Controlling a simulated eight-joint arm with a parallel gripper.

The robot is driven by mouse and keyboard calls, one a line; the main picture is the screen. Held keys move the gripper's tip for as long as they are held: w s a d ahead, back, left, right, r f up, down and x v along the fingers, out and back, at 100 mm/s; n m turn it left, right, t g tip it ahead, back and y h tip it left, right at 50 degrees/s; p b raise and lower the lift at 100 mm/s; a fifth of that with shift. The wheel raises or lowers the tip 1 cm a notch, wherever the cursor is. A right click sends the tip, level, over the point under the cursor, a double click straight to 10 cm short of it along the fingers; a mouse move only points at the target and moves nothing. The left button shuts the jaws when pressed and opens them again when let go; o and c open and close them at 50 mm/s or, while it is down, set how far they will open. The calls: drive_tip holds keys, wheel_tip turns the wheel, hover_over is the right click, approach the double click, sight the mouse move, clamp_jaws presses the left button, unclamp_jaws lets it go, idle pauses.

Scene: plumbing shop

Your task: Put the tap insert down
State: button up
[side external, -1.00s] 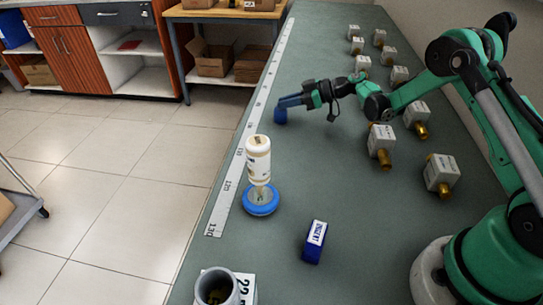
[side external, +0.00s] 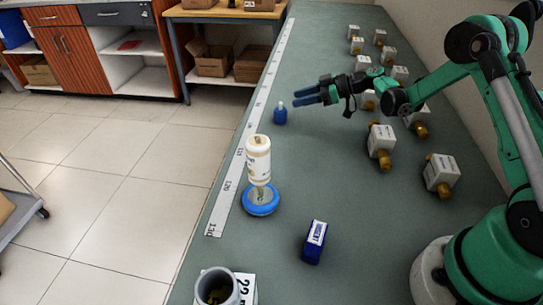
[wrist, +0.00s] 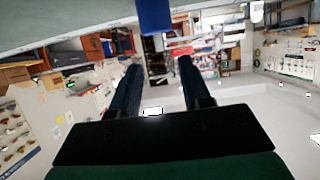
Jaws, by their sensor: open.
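The tap insert (side external: 280,115) is a small blue piece with a pale tip. It stands upright on the green bench beside the measuring strip. In the wrist view the blue insert (wrist: 155,16) shows at the top edge, beyond the fingertips and partly cut off. My gripper (side external: 298,97) is open and empty, just up and to the right of the insert in the side view. In the wrist view its two dark blue fingers (wrist: 159,66) are spread with nothing between them.
A white bottle (side external: 258,160) stands on a blue round base near the measuring strip (side external: 240,165). A dark blue box (side external: 314,242) and a grey cup (side external: 216,288) are nearer. Several white blocks with brass fittings (side external: 381,140) line the right. The bench between is clear.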

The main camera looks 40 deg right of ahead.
drive_tip(key=v, duration=0.8)
drive_tip(key=s+a+r+m+g+h, duration=0.3)
drive_tip(key=s+a+r+m+h, duration=0.15)
drive_tip(key=a, duration=0.45)
drive_tip(key=s+a+m+h, duration=0.4)
drive_tip(key=s+h, duration=0.1)
drive_tip(key=s, duration=0.5)
drive_tip(key=shift+s+r+t, duration=0.15)
drive_tip(key=shift+r+t, duration=0.25)
drive_tip(key=shift+r, duration=0.05)
